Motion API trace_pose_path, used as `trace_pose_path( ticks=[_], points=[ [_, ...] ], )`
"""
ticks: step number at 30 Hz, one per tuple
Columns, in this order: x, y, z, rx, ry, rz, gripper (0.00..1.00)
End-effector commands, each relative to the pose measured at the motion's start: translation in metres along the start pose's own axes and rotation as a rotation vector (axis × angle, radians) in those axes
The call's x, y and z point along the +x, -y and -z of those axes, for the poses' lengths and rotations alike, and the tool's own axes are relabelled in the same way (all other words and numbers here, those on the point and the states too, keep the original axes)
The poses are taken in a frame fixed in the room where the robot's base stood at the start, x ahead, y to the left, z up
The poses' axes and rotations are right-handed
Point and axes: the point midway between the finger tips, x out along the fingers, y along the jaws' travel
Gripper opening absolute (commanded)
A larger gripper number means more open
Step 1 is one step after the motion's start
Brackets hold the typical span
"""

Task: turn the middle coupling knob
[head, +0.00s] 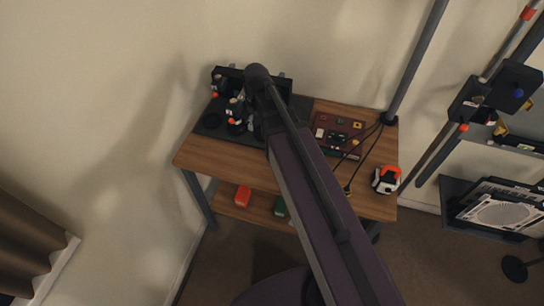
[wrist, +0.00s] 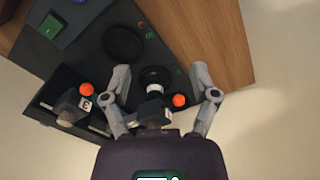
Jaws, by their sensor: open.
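In the wrist view my gripper (wrist: 160,76) is open, with one grey finger on each side of a coupling knob (wrist: 156,80). The knob has a round dark top and a grey body, and an orange ball (wrist: 180,100) sits beside it, inside the right finger. I cannot tell whether either finger touches the knob. Another grey coupling knob (wrist: 66,108) with an orange ball (wrist: 86,89) and a "3" tag stands to the left, outside the fingers. In the head view my arm partly covers the dark fixture (head: 211,133) that carries the knobs.
The fixture stands on a wooden table (head: 190,158). A small panel (head: 340,122) with cables and an orange-and-white object (head: 387,180) are at the table's right.

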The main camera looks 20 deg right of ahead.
Motion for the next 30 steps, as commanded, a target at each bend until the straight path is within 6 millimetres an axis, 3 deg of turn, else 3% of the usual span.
trace_pose_path(
  ticks=[18, 30],
  points=[
    [0.051, 0.017, -0.072, 0.337, 0.0, 0.0, 0.76],
    [0.063, 0.021, -0.092, 0.447, 0.0, 0.0, 0.76]
  ],
)
